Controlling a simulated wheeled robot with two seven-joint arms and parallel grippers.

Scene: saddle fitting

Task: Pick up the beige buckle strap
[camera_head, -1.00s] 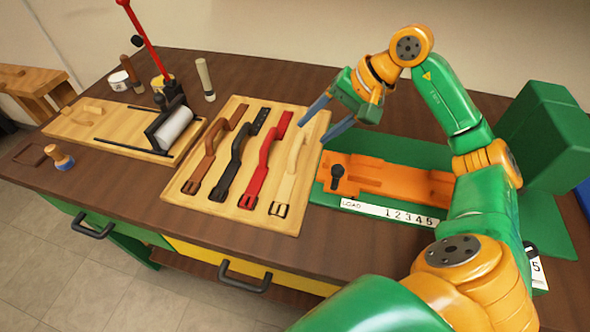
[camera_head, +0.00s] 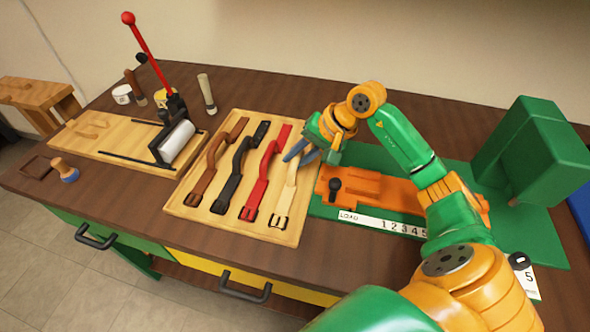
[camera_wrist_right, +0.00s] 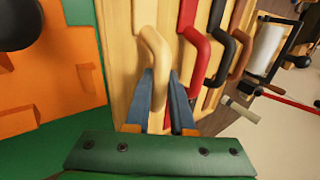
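The beige buckle strap (camera_head: 283,193) lies at the right end of the row on the light wooden board (camera_head: 183,208), with its dark-framed buckle toward the front edge. Its raised handle also shows in the right wrist view (camera_wrist_right: 157,50). My right gripper (camera_head: 298,158) is low over the far half of this strap. In the right wrist view its two blue-grey fingers (camera_wrist_right: 161,88) stand one on each side of the strap, with very little gap; they look open, and contact is hard to judge. My left gripper is not in view.
Red (camera_head: 262,180), black (camera_head: 235,178) and brown (camera_head: 211,170) straps lie to the left, the red one closest. An orange fixture (camera_head: 375,190) on a green base is just right of the board. A roller press (camera_head: 174,140) stands at the left.

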